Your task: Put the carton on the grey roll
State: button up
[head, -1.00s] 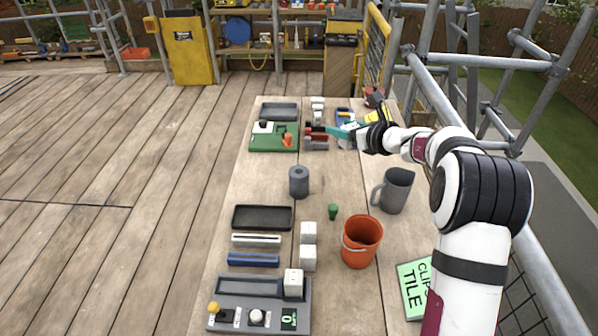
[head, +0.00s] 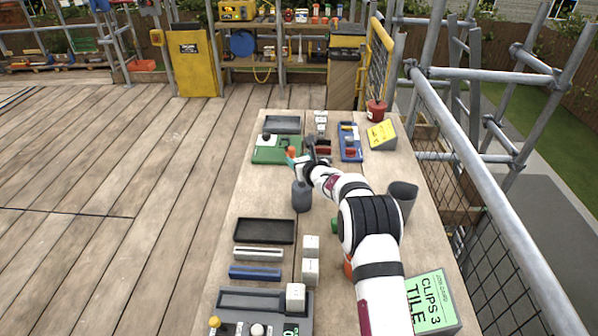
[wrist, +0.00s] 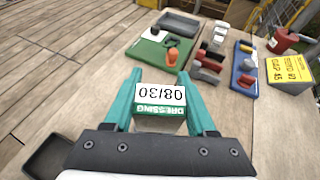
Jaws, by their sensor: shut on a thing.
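My gripper (wrist: 163,103) is shut on the carton (wrist: 160,105), a small white and green box printed "DRESSING 08/30", held between its teal fingers in the wrist view. In the head view my gripper (head: 294,163) is above the table, just behind the grey roll. The carton cannot be clearly made out there. The grey roll (head: 301,198) stands upright on the table, with part of its top close to my arm. The roll does not show in the wrist view, so I cannot tell its exact offset from the carton.
A green board (head: 277,155) with an orange peg lies behind my gripper. A black tray (head: 264,231) lies in front of the roll. A grey mug (head: 402,197) stands to the right, partly behind my arm. An orange bucket (head: 348,268) is mostly hidden by my arm.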

notch_tip(320, 180, down, 4)
jog(key=shift+a+f, duration=0.1)
jog(key=o, duration=1.3)
jog(key=shift+f, duration=0.1)
